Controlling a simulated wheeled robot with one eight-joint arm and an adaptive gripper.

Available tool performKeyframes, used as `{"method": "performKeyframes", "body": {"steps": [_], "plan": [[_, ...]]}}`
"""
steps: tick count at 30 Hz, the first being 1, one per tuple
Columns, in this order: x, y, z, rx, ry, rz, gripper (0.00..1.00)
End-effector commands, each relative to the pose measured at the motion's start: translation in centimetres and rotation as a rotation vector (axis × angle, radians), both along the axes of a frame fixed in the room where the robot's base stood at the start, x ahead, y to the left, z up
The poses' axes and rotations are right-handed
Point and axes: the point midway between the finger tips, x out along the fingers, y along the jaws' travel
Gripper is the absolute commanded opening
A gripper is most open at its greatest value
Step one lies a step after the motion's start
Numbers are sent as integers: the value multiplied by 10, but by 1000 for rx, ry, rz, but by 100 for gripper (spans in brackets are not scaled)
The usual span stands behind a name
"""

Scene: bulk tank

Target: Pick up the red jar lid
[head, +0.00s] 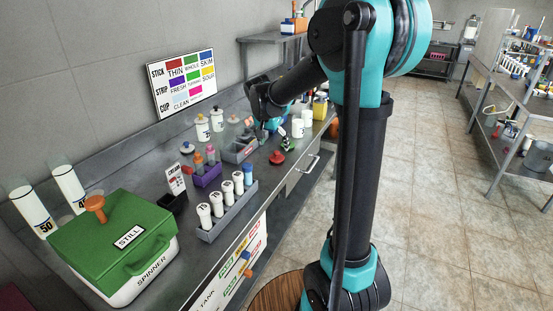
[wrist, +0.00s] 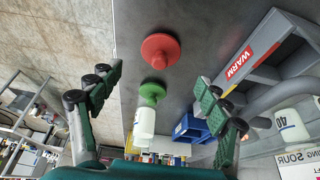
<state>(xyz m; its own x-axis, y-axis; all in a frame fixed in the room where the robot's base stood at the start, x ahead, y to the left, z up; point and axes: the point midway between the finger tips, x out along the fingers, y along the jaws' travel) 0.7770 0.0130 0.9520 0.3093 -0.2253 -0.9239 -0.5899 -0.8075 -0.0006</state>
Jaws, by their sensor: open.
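The red jar lid (head: 277,157), a round disc with a knob, lies on the grey bench near its front edge. In the wrist view the red jar lid (wrist: 160,50) shows beyond and between the fingertips, with nothing touching it. My gripper (wrist: 160,76) is open and empty, its two fingers spread wide on either side of the view. In the head view my gripper (head: 271,124) hangs over the bench, farther back than the lid and partly hidden by my arm.
A green lid-like piece (wrist: 152,92) lies close to the red lid. A grey WARM tray (wrist: 252,62) stands beside it, with blue bins (wrist: 190,127) farther along. A bottle rack (head: 228,216) and a green-topped spinner (head: 115,240) stand nearer.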

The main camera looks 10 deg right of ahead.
Motion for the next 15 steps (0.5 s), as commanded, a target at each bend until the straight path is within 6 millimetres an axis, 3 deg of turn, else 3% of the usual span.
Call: {"method": "performKeyframes", "body": {"steps": [7,15], "plan": [[5,-4,-15,0,0,0,77],[15,-12,-50,-1,1,0,77]]}}
